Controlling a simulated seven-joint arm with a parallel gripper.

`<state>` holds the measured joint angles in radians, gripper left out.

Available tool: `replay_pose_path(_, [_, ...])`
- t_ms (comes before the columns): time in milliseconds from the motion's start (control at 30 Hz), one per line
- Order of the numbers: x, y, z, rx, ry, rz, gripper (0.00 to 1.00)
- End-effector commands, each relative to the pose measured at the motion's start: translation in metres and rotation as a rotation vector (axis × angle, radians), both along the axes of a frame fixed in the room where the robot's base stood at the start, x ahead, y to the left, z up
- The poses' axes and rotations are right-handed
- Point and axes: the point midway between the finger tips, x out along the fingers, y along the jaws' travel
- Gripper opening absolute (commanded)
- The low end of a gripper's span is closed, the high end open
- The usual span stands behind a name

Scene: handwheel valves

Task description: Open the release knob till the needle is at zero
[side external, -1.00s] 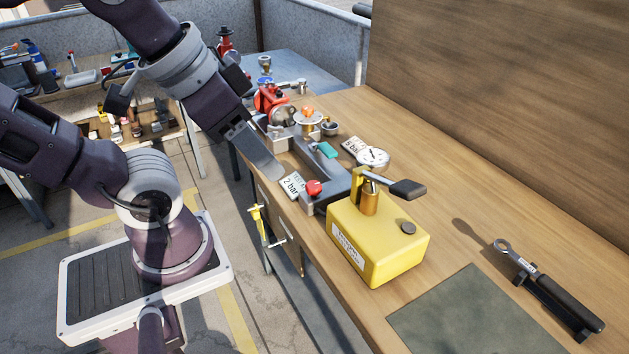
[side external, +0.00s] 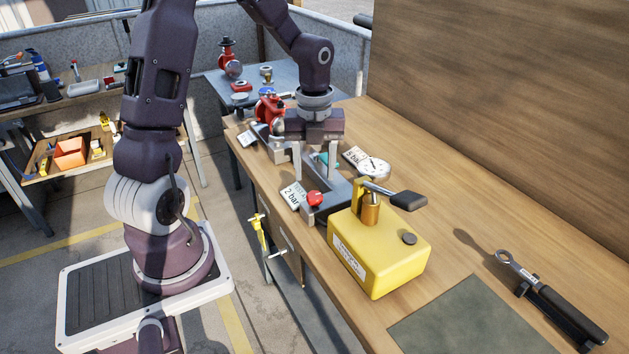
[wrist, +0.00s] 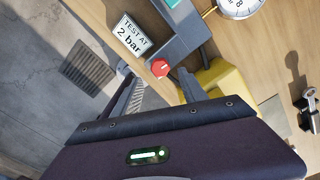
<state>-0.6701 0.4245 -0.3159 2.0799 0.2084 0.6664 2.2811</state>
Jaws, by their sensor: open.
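The knob also shows in the wrist view (wrist: 160,68). The round white gauge (side external: 374,168) lies behind the block; in the wrist view only part of its dial (wrist: 238,6) shows at the top edge, and I cannot read the needle. My gripper (side external: 315,174) points down over the block, open and empty, behind the knob in the side view. In the wrist view its fingers (wrist: 160,90) flank the knob's line, apart from it.
The pump's black-ended lever (side external: 408,201) sticks out rightward. Red fittings (side external: 268,108) stand behind my gripper. A torque wrench (side external: 545,298) and a dark mat (side external: 475,325) lie at the right front.

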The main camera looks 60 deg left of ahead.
Motion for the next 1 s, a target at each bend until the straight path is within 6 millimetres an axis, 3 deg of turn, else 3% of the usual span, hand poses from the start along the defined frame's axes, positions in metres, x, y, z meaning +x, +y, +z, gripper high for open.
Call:
replay_pose_path(433, [-0.001,-0.001,-0.054,-0.002,0.003,0.000,0.50])
replay_pose_path(800, [0.000,-0.001,-0.056,0.000,0.000,0.001,0.50])
replay_pose_path(1000, [0.000,-0.001,-0.056,0.000,0.000,0.001,0.13])
